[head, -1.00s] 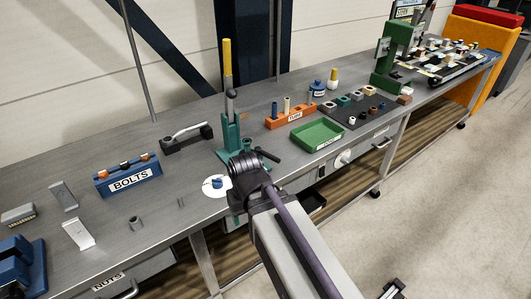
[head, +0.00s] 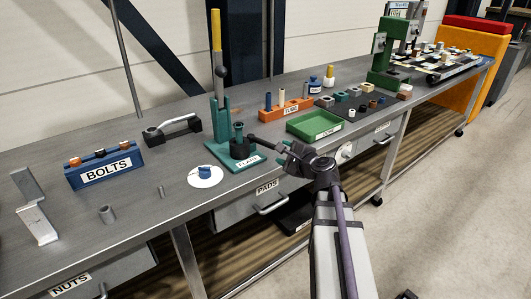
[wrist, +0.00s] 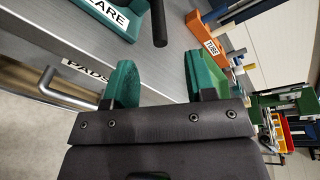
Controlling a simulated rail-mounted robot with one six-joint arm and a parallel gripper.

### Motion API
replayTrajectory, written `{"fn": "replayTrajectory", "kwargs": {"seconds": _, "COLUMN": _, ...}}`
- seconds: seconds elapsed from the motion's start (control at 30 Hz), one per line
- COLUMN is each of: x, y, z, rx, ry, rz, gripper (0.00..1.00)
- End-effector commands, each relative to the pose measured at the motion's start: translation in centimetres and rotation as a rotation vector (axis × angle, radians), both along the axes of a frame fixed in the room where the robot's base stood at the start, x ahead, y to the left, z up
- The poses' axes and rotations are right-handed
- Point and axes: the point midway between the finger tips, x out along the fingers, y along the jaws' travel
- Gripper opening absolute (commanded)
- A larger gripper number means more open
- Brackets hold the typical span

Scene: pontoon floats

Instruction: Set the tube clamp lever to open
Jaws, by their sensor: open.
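The green flare fixture (head: 245,160) stands on the bench, its label reading FLARE; part of it shows at the top left of the wrist view (wrist: 105,12). A tall upright lever with a yellow grip (head: 216,32) rises from its back. A dark bar (head: 264,142) sticks out from its short front post toward my gripper; I cannot tell which of the two is the tube clamp lever. My gripper (head: 286,147) is at the bench's front edge by the bar's end. In the wrist view its green fingertips (wrist: 161,78) are apart, with the dark bar (wrist: 159,22) ahead of the gap, not between them.
An orange TUBE rack (head: 287,109) and a green CORE tray (head: 314,126) lie right of the fixture. A white disc with a blue piece (head: 205,176) lies to its left. The PADS drawer handle (head: 271,205) juts out below the bench edge.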

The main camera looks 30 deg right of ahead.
Motion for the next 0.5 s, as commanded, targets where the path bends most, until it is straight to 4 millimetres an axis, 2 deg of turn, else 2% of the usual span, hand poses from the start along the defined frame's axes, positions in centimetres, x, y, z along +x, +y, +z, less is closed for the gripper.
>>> {"fn": "replayTrajectory", "kwargs": {"seconds": 0.17, "x": 0.8, "y": 0.2, "z": -0.3, "rx": 0.002, "ry": 0.003, "rz": 0.005, "gripper": 0.51}}
{"fn": "replayTrajectory", "kwargs": {"seconds": 0.27, "x": 2.6, "y": 0.4, "z": -0.8, "rx": 0.0, "ry": 0.003, "rz": 0.008, "gripper": 0.51}}
{"fn": "replayTrajectory", "kwargs": {"seconds": 0.5, "x": 8.2, "y": 1.3, "z": -2.0, "rx": -0.002, "ry": 0.004, "rz": 0.009, "gripper": 0.51}}
